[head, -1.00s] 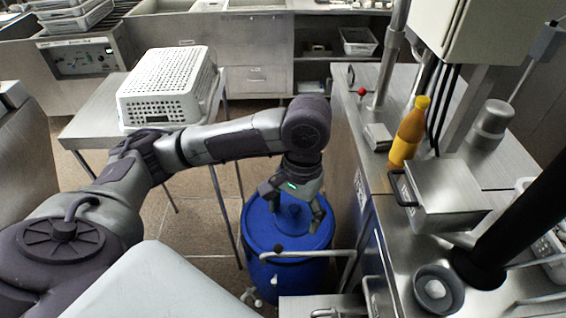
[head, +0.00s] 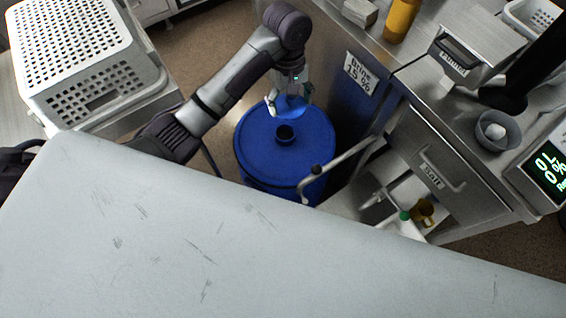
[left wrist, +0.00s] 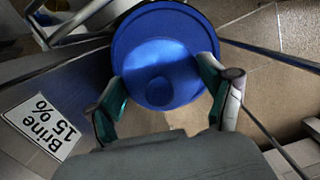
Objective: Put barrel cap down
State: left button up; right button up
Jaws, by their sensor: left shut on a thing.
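My left gripper (head: 289,100) is shut on the blue barrel cap (head: 291,107) and holds it above the far part of the blue barrel's top. The blue barrel (head: 262,158) stands on the floor. A dark round opening (head: 285,133) shows in its lid, nearer to me than the cap in the picture. In the left wrist view the cap (left wrist: 150,58) is a lighter blue disc between the two fingers of the left gripper (left wrist: 163,92), with the darker barrel top (left wrist: 165,16) behind it. The cap hides the opening there. My right gripper is not in view.
A steel counter with a "Brine 15 %" label (head: 361,74) stands close right of the barrel. A bent metal handle (head: 338,165) reaches toward the barrel's front right. A white perforated basket (head: 75,50) sits on a table at left. An orange bottle (head: 400,18) stands on the counter.

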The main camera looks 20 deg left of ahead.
pick_arm(q)
notch_tip(320, 180, down, 12)
jog(key=s+n+b, duration=0.1)
jog(key=s+n, duration=0.2)
jog(key=n, duration=0.1)
send_over(285, 165)
notch_tip(285, 165, down, 4)
notch_tip(285, 165, down, 4)
jog(key=shift+a+f+b, duration=0.15)
jog(key=shift+f+b, duration=0.05)
jog(key=shift+b, duration=0.4)
jog(key=shift+f+b, duration=0.3)
jog(key=shift+f, duration=1.9)
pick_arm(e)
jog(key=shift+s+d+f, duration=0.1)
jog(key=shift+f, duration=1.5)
pick_arm(q)
jog(key=shift+f, duration=0.1)
jog(key=shift+f, duration=0.1)
jog(key=o, duration=1)
